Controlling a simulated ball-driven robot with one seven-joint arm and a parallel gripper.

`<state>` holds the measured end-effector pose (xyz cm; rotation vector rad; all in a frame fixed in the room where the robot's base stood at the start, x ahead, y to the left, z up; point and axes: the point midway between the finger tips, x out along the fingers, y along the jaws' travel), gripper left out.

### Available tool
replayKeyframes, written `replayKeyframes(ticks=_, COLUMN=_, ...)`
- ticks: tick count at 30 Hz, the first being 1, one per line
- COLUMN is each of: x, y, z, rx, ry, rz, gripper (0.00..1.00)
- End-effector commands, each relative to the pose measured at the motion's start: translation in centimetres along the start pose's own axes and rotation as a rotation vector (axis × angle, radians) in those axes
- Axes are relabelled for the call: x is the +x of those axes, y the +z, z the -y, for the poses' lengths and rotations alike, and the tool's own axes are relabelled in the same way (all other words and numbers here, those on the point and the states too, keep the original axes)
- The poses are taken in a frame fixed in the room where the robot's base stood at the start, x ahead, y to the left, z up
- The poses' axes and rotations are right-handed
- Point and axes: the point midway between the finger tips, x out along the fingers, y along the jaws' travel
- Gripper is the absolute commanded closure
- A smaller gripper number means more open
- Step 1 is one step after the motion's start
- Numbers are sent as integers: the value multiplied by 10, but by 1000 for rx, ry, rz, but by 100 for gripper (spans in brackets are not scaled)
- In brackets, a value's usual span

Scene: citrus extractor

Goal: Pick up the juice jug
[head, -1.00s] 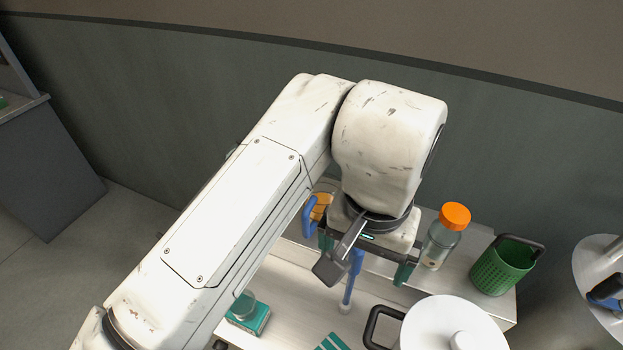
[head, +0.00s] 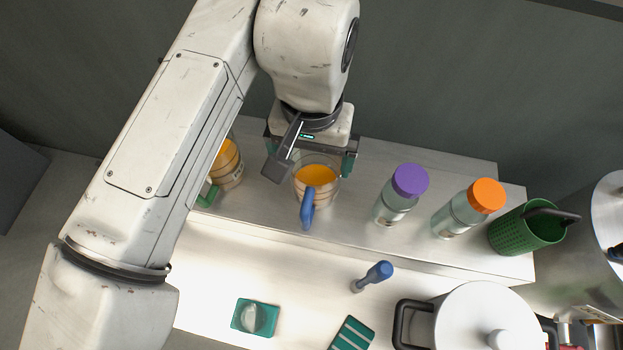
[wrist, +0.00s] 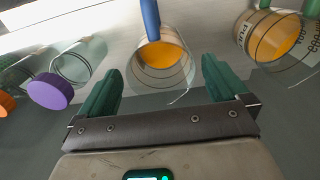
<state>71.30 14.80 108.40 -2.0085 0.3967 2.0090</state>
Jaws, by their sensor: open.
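A clear jug of orange juice with a blue handle (head: 316,177) stands upright on the raised metal shelf. A second juice jug with a green handle (head: 228,168) stands to its left, partly hidden by my arm. My gripper (head: 312,158) is open and empty at the back side of the blue-handled jug. In the wrist view, the blue-handled jug (wrist: 160,66) lies centred between and just ahead of the spread green fingers (wrist: 160,78), its handle pointing away. The green-handled jug (wrist: 270,38) shows to the right there. I cannot tell whether the fingers touch the jug.
A purple-capped bottle (head: 399,196), an orange-capped bottle (head: 468,208) and a green perforated basket (head: 527,228) stand rightward on the shelf. Below are a blue-handled tool (head: 373,275), a teal block (head: 255,316) and a white lidded pot (head: 478,318). The wall is close behind.

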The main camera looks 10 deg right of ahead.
Motion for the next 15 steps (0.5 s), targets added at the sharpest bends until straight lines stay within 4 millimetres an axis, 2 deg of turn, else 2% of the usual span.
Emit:
replayKeyframes(ticks=8, x=21, y=0, z=0, rx=-1, ry=0, rz=2, gripper=0)
replayKeyframes(ticks=15, x=55, y=-3, z=-2, rx=-1, ry=1, rz=2, gripper=0)
